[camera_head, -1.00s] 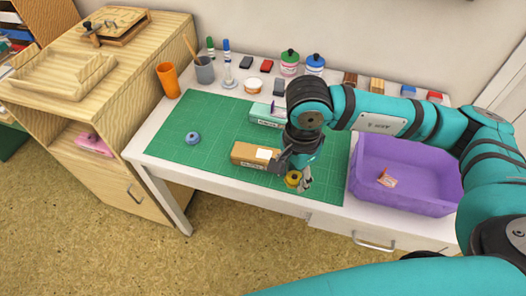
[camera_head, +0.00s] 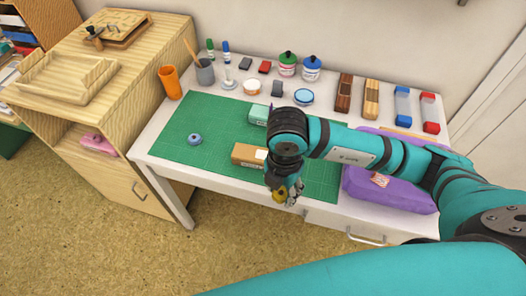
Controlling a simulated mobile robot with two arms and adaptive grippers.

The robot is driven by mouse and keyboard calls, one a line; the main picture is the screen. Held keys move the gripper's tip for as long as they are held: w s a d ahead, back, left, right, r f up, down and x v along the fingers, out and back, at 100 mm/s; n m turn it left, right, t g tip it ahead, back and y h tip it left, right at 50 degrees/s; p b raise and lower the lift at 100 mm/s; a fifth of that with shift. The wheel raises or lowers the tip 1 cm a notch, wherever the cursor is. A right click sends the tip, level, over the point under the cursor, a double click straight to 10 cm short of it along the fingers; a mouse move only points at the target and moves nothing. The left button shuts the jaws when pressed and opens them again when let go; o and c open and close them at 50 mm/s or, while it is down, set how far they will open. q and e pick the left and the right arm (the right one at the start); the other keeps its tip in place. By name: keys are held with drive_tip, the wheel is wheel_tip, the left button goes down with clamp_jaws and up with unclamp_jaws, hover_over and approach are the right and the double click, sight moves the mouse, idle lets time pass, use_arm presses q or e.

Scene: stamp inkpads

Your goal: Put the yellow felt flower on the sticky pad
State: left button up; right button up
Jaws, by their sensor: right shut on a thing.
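My right gripper (camera_head: 285,197) is at the front edge of the green mat (camera_head: 215,165). It is shut on a small yellow thing, the yellow felt flower (camera_head: 278,195), whose shape is mostly hidden by the fingers. A brown box (camera_head: 246,154) with a pale patch (camera_head: 261,154) on top lies on the mat, just behind and left of the gripper. I cannot tell which thing is the sticky pad. My left gripper is not in view.
Jars, cups and blocks line the back.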

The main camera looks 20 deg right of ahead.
drive_tip(key=shift+w+m, duration=0.2)
drive_tip(key=shift+m, duration=0.1)
drive_tip(key=p, duration=0.3)
hover_over(263, 154)
drive_tip(key=shift+f, duration=0.7)
wheel_tip(263, 154, down, 3)
drive_tip(key=shift+f+p, duration=0.2)
drive_tip(key=shift+p, duration=0.3)
drive_tip(key=shift+f, duration=0.15)
drive_tip(key=shift+f, duration=0.1)
drive_tip(key=shift+o, duration=1.4)
drive_tip(key=o, duration=0.4)
